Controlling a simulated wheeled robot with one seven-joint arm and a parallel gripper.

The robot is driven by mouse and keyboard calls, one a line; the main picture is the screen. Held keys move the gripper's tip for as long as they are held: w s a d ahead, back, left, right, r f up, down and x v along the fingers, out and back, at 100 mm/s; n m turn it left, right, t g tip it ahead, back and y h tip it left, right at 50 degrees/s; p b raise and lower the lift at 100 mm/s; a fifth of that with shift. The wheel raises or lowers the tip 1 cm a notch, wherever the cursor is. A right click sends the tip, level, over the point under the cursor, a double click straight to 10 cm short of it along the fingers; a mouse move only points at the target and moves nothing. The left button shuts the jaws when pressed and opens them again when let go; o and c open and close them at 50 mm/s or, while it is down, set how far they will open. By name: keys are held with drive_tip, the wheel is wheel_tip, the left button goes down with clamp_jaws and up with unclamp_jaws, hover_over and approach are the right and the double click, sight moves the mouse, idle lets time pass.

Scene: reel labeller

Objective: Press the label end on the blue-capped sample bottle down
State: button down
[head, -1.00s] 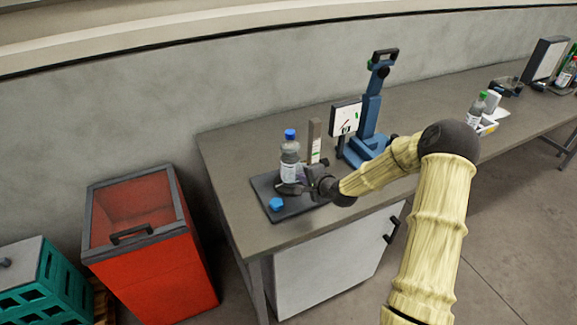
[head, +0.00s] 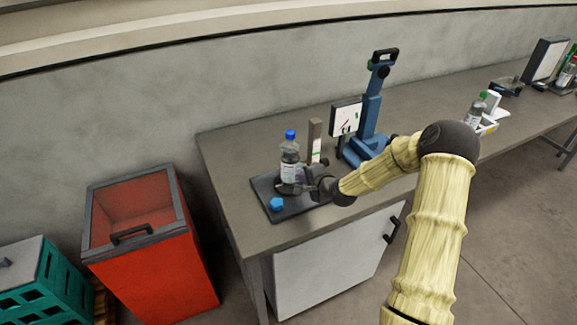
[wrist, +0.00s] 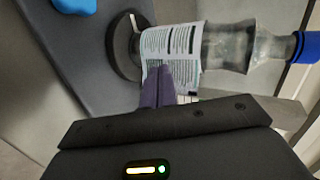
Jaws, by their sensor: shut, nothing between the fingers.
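The blue-capped sample bottle (head: 290,158) stands upright on a dark base plate (head: 290,211) near the left end of the bench. In the wrist view the bottle (wrist: 227,45) lies sideways across the picture, its lower end at a dark round holder (wrist: 123,45). A white printed label (wrist: 170,42) wraps its body. My gripper (wrist: 158,72) is shut and empty, its fingertips at the label's near edge. They overlap the label in the picture and seem to touch it. In the head view my gripper (head: 306,177) is just right of the bottle. The label's far side is hidden.
A blue knob (head: 277,204) sits on the plate's front corner. A red bin (head: 150,265) stands left of the bench.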

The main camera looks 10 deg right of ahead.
drive_tip(key=shift+w+a, duration=0.25)
drive_tip(key=shift+w, duration=0.3)
idle(1.3)
drive_tip(key=shift+w+d, duration=0.3)
drive_tip(key=shift+d, duration=0.25)
idle(1.8)
drive_tip(key=shift+s, duration=0.1)
idle(0.4)
drive_tip(key=shift+s+d+p, duration=0.2)
drive_tip(key=shift+s+d, duration=0.2)
drive_tip(key=shift+s, duration=0.5)
drive_tip(key=shift+s+d+p, duration=0.15)
drive_tip(key=shift+s+d, duration=0.25)
drive_tip(key=shift+s, duration=0.5)
drive_tip(key=shift+s+d+p, duration=0.2)
drive_tip(key=shift+s+d, duration=0.2)
drive_tip(key=shift+s, duration=0.5)
